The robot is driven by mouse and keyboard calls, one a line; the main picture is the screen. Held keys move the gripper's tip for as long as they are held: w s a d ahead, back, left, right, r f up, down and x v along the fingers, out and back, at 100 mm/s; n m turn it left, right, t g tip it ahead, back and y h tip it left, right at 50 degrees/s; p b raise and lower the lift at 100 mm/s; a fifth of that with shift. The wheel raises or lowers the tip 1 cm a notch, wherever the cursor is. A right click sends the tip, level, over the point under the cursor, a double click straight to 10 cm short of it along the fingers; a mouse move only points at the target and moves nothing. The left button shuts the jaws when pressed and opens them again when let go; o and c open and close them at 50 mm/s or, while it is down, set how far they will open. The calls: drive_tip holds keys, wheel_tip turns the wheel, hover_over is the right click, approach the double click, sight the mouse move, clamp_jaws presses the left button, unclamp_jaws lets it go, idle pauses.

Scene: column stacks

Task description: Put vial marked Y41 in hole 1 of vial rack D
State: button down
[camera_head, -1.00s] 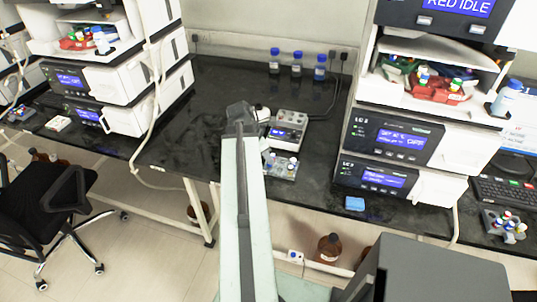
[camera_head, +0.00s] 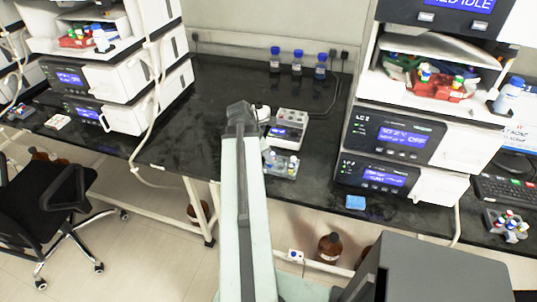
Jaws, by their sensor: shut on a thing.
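My gripper (camera_head: 243,118) is at the far end of my raised arm, over the middle bench. Its dark end hides the jaws and most of what they are shut on, so I cannot make out the held thing. Just right of it is a small clear rack (camera_head: 282,166) with a few light-capped vials near the bench's front edge. Behind that rack stands a grey-white block (camera_head: 287,128) with holes on top and a blue panel in front. Labels are too small to read, so I cannot tell which is rack D or which vial is Y41.
Several blue-capped bottles (camera_head: 297,62) stand at the back of the black bench (camera_head: 200,110). Stacked instruments (camera_head: 395,138) stand to the right, with a blue pad (camera_head: 355,202) before them. Another stack (camera_head: 110,85) stands left. The bench left of my arm is clear.

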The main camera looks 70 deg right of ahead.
drive_tip(key=shift+f, duration=0.1)
drive_tip(key=shift+f+b, duration=0.5)
drive_tip(key=shift+b, duration=0.1)
drive_tip(key=c, duration=1.2)
unclamp_jaws()
drive_tip(key=shift+c, duration=0.2)
drive_tip(key=o, duration=0.3)
drive_tip(key=shift+r, duration=0.1)
